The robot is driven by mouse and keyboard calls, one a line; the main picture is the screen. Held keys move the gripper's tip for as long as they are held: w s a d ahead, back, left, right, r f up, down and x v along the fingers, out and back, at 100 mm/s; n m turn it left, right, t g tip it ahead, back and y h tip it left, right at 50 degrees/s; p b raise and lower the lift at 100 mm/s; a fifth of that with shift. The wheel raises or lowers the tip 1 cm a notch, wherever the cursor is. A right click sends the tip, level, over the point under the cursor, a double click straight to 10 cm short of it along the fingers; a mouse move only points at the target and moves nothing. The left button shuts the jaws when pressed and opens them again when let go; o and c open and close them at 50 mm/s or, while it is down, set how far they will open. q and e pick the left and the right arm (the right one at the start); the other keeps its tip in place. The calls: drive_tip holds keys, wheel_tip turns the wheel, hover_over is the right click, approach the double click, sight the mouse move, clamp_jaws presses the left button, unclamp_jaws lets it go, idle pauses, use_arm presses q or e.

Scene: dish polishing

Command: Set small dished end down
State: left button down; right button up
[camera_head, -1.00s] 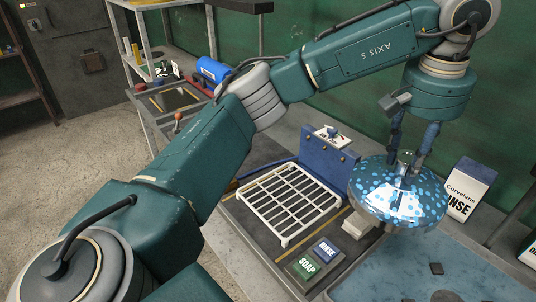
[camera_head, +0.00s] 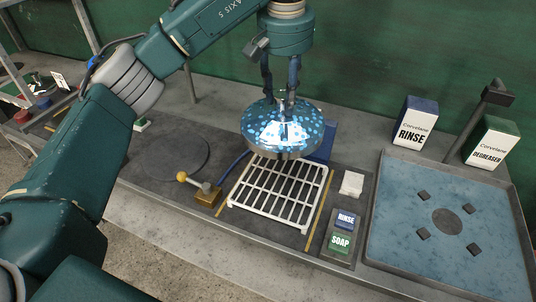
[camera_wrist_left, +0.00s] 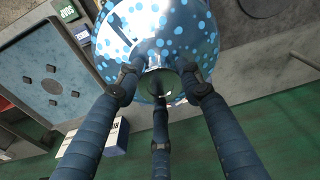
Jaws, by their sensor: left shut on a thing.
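The small dished end (camera_head: 284,130) is a shiny metal dome with blue spots, seen in the head view near the middle. My left gripper (camera_head: 281,98) is above it, shut on the fitting at its top, and holds it up over the far part of the white rack (camera_head: 238,202). In the left wrist view the dished end (camera_wrist_left: 203,28) fills the top middle, with the fingers of my left gripper (camera_wrist_left: 160,75) around its central fitting. The dome's underside is hidden. My right gripper is not in view.
A round dark plate (camera_head: 168,157) and a yellow-knobbed lever (camera_head: 200,187) lie left of the rack. Soap and rinse buttons (camera_head: 342,232), a white block (camera_head: 351,184) and a blue basin (camera_head: 400,245) are to the right. Rinse (camera_head: 415,125) and degreaser (camera_head: 491,143) boxes stand behind.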

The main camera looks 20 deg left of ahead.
sight(286, 118)
use_arm(q)
drive_tip(key=f, duration=0.2)
drive_tip(key=f+p, duration=0.1)
drive_tip(key=f, duration=0.3)
drive_tip(key=shift+d+f+p, duration=0.15)
drive_tip(key=shift+d+p, duration=0.2)
drive_tip(key=shift+p, duration=0.05)
wheel_tip(286, 118, down, 13)
drive_tip(key=p, duration=0.4)
drive_tip(key=shift+w, duration=0.15)
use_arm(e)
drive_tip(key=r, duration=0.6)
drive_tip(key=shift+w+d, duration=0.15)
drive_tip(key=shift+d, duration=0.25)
use_arm(q)
drive_tip(key=shift+a, duration=0.1)
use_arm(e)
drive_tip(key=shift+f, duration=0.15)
use_arm(q)
drive_tip(key=c, duration=1.4)
unclamp_jaws()
drive_tip(key=shift+f, duration=0.2)
drive_tip(key=shift+o, duration=1.4)
drive_tip(key=shift+s, duration=0.2)
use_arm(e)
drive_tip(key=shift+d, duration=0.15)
